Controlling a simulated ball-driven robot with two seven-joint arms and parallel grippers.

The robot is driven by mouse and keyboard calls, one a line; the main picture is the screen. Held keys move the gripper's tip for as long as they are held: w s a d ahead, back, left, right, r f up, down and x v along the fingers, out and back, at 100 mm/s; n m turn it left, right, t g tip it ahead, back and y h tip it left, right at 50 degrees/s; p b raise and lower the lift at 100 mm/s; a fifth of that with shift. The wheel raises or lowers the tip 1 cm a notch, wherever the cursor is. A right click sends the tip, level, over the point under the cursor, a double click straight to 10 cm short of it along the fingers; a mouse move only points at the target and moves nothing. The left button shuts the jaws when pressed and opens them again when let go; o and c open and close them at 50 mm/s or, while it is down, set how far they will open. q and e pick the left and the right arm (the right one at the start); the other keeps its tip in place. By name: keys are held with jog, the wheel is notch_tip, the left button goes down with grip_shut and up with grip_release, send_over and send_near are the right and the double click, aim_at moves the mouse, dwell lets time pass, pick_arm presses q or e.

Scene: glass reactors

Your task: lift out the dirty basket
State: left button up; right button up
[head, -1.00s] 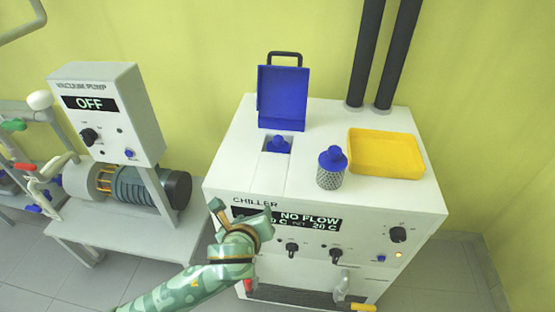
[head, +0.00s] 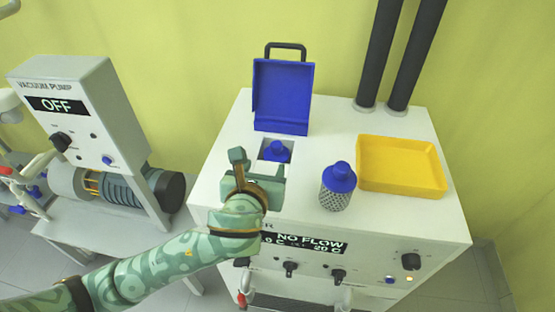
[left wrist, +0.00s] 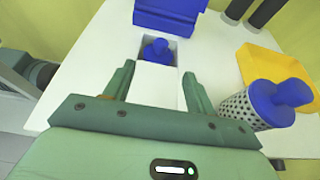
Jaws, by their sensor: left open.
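The dirty basket sits down in the square opening of the chiller top, and only its blue knobbed cap (head: 277,151) shows; the body is hidden in the opening. In the left wrist view the same cap (left wrist: 157,50) is just beyond and between my fingertips. My left gripper (head: 258,166) is open and empty, over the chiller top on the near side of the opening. In the left wrist view its two fingers (left wrist: 158,76) are spread apart, not touching the cap. My right gripper is not in view.
A blue lid (head: 283,95) with a black handle stands raised behind the opening. A second basket, metal mesh with blue cap (head: 338,187), stands upright to the right. A yellow tray (head: 400,166) lies empty beyond it. Two black pipes (head: 382,60) rise behind.

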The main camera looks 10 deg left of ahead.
pick_arm(q)
jog(key=b, duration=0.3)
send_near(276, 146)
jog(key=x, duration=0.3)
jog(key=shift+w+a+f, duration=0.2)
jog(key=shift+f, duration=0.05)
jog(key=shift+w, duration=0.25)
jog(key=b+x, duration=0.3)
jog(key=x, duration=0.1)
jog(key=shift+w+d+f, duration=0.15)
jog(key=shift+w+f, duration=0.1)
jog(key=shift+f, duration=0.05)
jog(key=shift+w, duration=0.35)
jog(key=shift+r, duration=0.15)
jog(key=shift+c, duration=0.4)
grip_shut()
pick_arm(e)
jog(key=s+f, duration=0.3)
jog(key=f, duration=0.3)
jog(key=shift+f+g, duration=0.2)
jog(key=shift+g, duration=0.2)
